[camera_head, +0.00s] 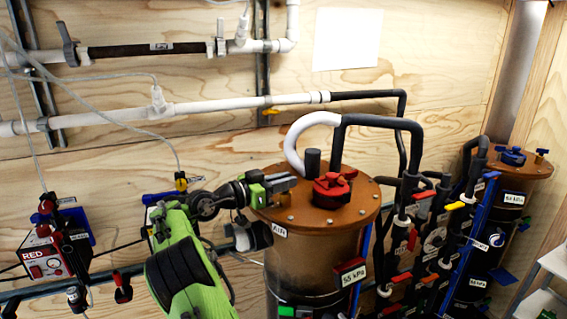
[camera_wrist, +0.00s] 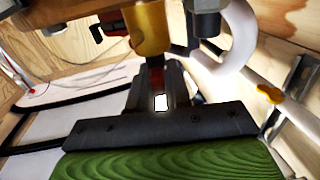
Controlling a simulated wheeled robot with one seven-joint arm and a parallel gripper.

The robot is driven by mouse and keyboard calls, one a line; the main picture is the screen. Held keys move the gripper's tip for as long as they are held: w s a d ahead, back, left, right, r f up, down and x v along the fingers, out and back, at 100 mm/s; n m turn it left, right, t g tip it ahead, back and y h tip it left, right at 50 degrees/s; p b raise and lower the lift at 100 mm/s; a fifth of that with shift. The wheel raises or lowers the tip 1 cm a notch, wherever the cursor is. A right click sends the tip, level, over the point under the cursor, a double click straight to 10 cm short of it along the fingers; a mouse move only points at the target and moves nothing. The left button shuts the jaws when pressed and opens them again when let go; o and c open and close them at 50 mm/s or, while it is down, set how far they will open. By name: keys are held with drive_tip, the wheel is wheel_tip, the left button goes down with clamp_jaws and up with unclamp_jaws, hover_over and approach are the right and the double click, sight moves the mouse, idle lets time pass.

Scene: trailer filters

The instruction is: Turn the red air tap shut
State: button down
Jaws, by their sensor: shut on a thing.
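A red tap (camera_head: 333,187) with a wide handle sits on the brown round lid (camera_head: 300,217) of the filter, near a label reading AIR (camera_head: 279,231). My gripper (camera_head: 288,183) reaches over the lid's left part from the left, beside that red tap. In the wrist view my gripper (camera_wrist: 157,92) has its dark fingers close together with a narrow red piece (camera_wrist: 155,80) at their tips. The piece seems to be part of the red air tap; the fingers hide most of it. The head view does not show the contact clearly.
Another filter with a blue tap (camera_head: 511,156) stands at the right. Pipes run along the wooden wall.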

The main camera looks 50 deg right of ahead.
drive_tip(key=shift+r+m+g+p, duration=0.15)
drive_tip(key=shift+m+g+p, duration=0.35)
drive_tip(key=shift+p, duration=0.55)
drive_tip(key=shift+g+y, duration=0.4)
drive_tip(key=c, duration=1.2)
unclamp_jaws()
drive_tip(key=shift+d+f, duration=0.1)
drive_tip(key=shift+f, duration=0.1)
drive_tip(key=shift+o, duration=0.2)
drive_tip(key=p+v, duration=0.5)
drive_tip(key=v, duration=1)
drive_tip(key=shift+a, duration=0.45)
drive_tip(key=shift+d, duration=0.1)
